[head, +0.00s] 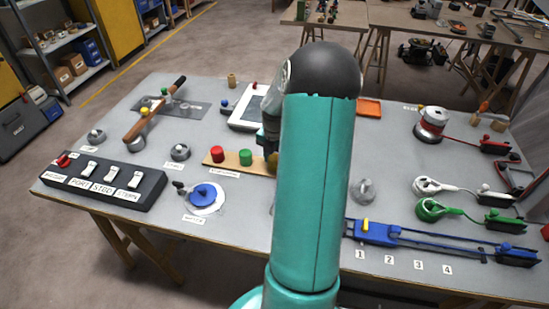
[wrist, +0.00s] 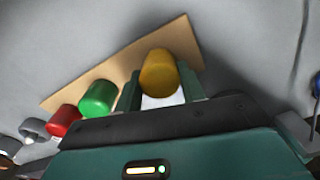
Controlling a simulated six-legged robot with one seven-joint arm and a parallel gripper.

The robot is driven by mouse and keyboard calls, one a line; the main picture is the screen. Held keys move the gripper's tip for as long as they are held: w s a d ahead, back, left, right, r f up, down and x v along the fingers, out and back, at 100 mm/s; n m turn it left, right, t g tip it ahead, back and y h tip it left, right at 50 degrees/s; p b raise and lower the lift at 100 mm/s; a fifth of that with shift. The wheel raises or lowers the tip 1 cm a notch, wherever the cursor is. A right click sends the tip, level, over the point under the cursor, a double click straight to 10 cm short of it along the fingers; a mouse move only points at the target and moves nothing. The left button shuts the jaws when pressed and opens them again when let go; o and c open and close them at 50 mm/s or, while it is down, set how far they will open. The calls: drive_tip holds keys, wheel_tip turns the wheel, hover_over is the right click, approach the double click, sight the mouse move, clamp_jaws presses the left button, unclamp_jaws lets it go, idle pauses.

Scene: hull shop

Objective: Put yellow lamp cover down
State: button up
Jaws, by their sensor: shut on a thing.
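The yellow lamp cover (wrist: 158,72) is an amber cylinder between the two fingers of my gripper (wrist: 160,85) in the wrist view. My gripper is shut on it. In the head view only a sliver of the yellow cover (head: 272,161) shows beside my arm, over the right part of a wooden board (head: 232,163). The board also shows in the wrist view (wrist: 117,65). A red cover (head: 217,153) and a green cover (head: 246,157) stand on the board to the left. I cannot tell whether the yellow cover touches the board. A white patch shows below it in the wrist view.
A framed white panel (head: 250,108) lies behind the board. A blue knob on a white disc (head: 204,196) is in front. A switch box (head: 103,186) is at left, a blue slider (head: 377,232) and cable reels at right. My arm hides the table's middle.

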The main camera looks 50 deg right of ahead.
sight(274, 157)
drive_tip(key=shift+f, duration=0.1)
drive_tip(key=o, duration=1)
drive_tip(key=shift+c, duration=0.2)
wheel_tip(274, 157, up, 12)
drive_tip(key=w+a+r+m+h, duration=0.1)
drive_tip(key=w+a+r+m, duration=0.3)
drive_tip(key=a, duration=0.5)
drive_tip(key=a+r+m+t+h, duration=0.15)
drive_tip(key=a+r+m, duration=0.4)
drive_tip(key=a, duration=0.75)
drive_tip(key=s+a+r+m+t+y, duration=0.1)
drive_tip(key=s+a+m+t, duration=0.1)
drive_tip(key=s+a+m, duration=0.3)
drive_tip(key=s+a+r+m+t+y, duration=0.1)
drive_tip(key=s+a+m, duration=0.4)
drive_tip(key=a, duration=0.9)
drive_tip(key=shift+s+a+r+t, duration=0.15)
drive_tip(key=shift+s+r+t, duration=0.4)
drive_tip(key=shift+s+r, duration=0.25)
